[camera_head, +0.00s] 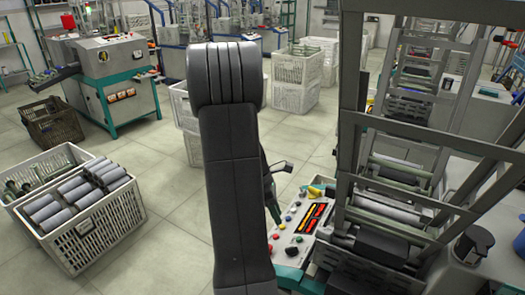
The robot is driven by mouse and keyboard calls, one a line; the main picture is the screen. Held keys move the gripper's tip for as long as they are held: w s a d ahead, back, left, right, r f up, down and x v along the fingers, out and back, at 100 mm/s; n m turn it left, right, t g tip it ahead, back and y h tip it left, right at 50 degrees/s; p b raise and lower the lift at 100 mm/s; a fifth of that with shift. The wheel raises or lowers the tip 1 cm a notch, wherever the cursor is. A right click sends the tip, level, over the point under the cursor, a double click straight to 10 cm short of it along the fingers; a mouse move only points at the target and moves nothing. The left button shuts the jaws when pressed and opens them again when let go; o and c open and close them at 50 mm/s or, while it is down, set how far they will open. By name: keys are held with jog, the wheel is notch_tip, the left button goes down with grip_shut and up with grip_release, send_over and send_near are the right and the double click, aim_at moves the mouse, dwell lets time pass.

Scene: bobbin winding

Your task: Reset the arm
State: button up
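My arm's dark grey link stands upright in the middle of the view, with its rounded joint at the top. It hides what lies straight behind it. A small dark part sticks out to the right of the link, above the control panel. It may be part of my gripper (280,168), but its fingers do not show clearly. I cannot tell whether it is open or shut, or whether it holds anything.
A winding machine's grey frame (350,110) stands close on the right, with a control panel (303,222). White crates of bobbins (112,232) sit at lower left; a dark crate (52,124) and a machine (125,75) stand behind. Tiled floor (165,190) between is clear.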

jog(key=b+x, duration=0.1)
jog(key=x, duration=1.2)
jog(key=shift+r+b, duration=0.1)
jog(key=shift+b, duration=0.2)
